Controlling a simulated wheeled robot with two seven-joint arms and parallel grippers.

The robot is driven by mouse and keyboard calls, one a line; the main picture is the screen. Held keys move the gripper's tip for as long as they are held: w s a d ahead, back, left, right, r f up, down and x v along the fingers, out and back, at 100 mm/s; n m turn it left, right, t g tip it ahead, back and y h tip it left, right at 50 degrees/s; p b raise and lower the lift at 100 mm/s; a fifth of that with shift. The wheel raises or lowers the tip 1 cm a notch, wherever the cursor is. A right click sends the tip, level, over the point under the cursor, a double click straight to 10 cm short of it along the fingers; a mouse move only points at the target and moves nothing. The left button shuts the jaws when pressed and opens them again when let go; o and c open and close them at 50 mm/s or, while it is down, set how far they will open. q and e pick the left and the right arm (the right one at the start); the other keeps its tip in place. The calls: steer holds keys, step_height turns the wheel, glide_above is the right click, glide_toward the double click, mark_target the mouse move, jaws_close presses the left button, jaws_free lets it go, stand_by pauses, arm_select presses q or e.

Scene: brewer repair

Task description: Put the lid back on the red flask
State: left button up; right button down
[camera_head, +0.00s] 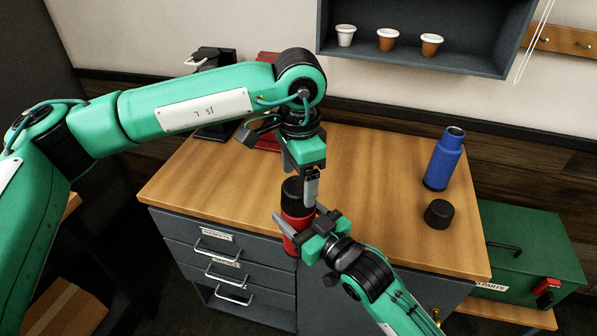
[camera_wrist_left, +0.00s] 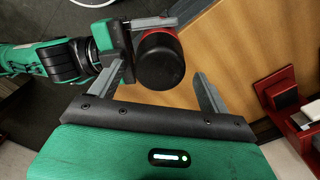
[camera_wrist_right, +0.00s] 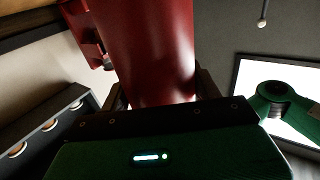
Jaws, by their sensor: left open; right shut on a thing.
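I cannot tell how well the lid is seated. My right gripper (camera_head: 303,230) is shut around the flask's body, and the red body fills the right wrist view (camera_wrist_right: 150,55). My left gripper (camera_head: 309,187) points down at the lid from above. In the left wrist view its fingers are open, with the round black lid (camera_wrist_left: 160,60) between and beyond them. A little red shows behind the lid there.
A blue flask (camera_head: 443,160), open at the top, stands on the right of the counter (camera_head: 370,220). A second black lid (camera_head: 438,214) lies in front of it. A black machine (camera_head: 212,62) and a red object (camera_head: 266,138) are at the back left. The counter's middle is clear.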

arm_select(q)
steer(key=n, duration=0.4)
steer(key=shift+r+n, duration=0.25)
steer(key=shift+n, duration=0.15)
steer(key=n, duration=0.4)
steer(key=shift+r+n, duration=0.2)
steer(key=shift+n, duration=0.1)
steer(key=n, duration=0.4)
steer(key=shift+r+n, duration=0.2)
steer(key=shift+n, duration=0.1)
steer(key=n, duration=0.4)
steer(key=shift+r+n, duration=0.25)
steer(key=shift+n, duration=0.15)
steer(key=n, duration=0.4)
steer(key=shift+r+n, duration=0.2)
steer(key=shift+n, duration=0.1)
steer(key=n, duration=0.4)
steer(key=shift+r+n, duration=0.2)
steer(key=shift+n, duration=0.1)
steer(key=n, duration=0.4)
steer(key=shift+r+n, duration=0.25)
steer(key=shift+n, duration=0.05)
steer(key=n, duration=0.4)
steer(key=shift+r, duration=0.2)
